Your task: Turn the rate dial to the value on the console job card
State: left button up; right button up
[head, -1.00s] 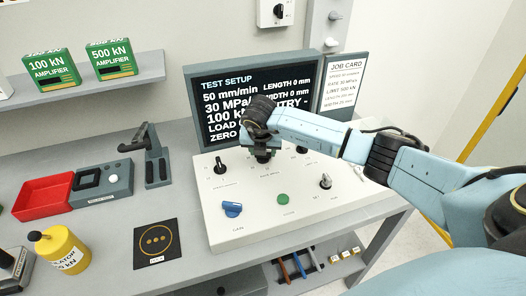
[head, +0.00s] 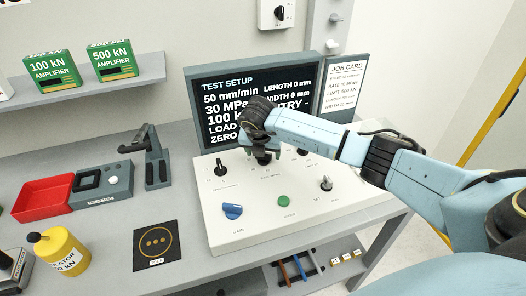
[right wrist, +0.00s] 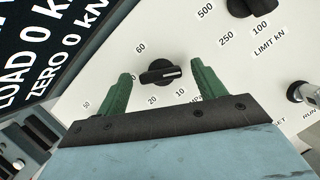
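The white console (head: 262,215) stands on the bench with a dark screen (head: 222,98) behind it. The screen reads 50 mm/min, 30 MPa and 100 kN. The job card (head: 345,85) stands right of the screen; its rate line appears to read 30 MPa/s. My right gripper (head: 265,158) points down over the middle dial. In the right wrist view its green fingers (right wrist: 164,88) are open either side of the black rate dial (right wrist: 158,72), with gaps visible. The dial's white mark points right; numbers including 60, 20 and 10 surround it. My left gripper is out of view.
Beside the rate dial are the left black knob (head: 219,168), the limit dial (right wrist: 243,5) and a metal toggle switch (head: 326,183). A grey stand (head: 155,160) is left of the console.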

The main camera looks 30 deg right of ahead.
jog(key=shift+r, duration=0.1)
jog(key=v, duration=1.3)
jog(key=shift+b, duration=0.45)
jog(key=shift+s+a, duration=0.1)
